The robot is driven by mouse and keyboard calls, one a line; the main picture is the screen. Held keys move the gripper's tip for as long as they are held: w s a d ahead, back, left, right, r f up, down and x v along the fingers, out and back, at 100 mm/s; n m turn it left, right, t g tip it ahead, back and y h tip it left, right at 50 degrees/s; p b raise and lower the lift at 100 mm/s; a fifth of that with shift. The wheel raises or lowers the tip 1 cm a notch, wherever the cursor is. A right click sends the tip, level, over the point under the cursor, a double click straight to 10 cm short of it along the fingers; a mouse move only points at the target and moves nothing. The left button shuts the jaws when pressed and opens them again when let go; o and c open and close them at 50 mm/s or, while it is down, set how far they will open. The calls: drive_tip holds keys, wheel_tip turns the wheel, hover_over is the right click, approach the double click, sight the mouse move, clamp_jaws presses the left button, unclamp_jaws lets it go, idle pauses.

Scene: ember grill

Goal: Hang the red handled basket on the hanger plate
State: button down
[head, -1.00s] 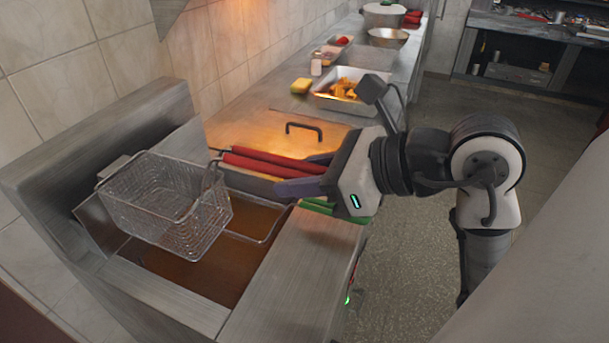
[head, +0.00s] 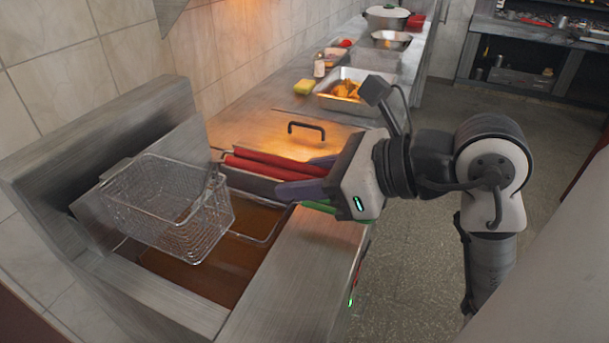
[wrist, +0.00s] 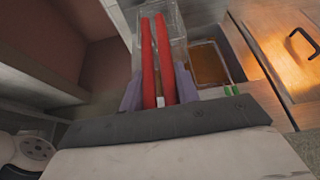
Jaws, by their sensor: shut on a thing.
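The red handled basket (head: 168,212) is a wire mesh basket, held above the fryer's oil with its mesh end toward the fryer's back. My gripper (head: 305,176) is shut on its red handle (head: 272,168). In the wrist view, the purple fingers of my gripper (wrist: 158,90) flank the two red bars (wrist: 147,55). The basket's mesh (wrist: 172,22) shows at their far end. The hanger plate seems to be the grey metal plate (head: 92,222) at the fryer's back, partly hidden behind the basket. I cannot tell whether basket and plate touch.
A second basket with a green handle (wrist: 231,90) sits lower, its wire frame over the brown oil (head: 215,280). The fryer's back wall (head: 95,135) rises behind.

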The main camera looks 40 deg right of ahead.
drive_tip(key=shift+f, duration=0.2)
drive_tip(key=c, duration=0.9)
unclamp_jaws()
drive_tip(key=shift+c, duration=0.2)
drive_tip(key=b+v, duration=0.3)
drive_tip(key=v, duration=1.1)
drive_tip(key=shift+w, duration=0.1)
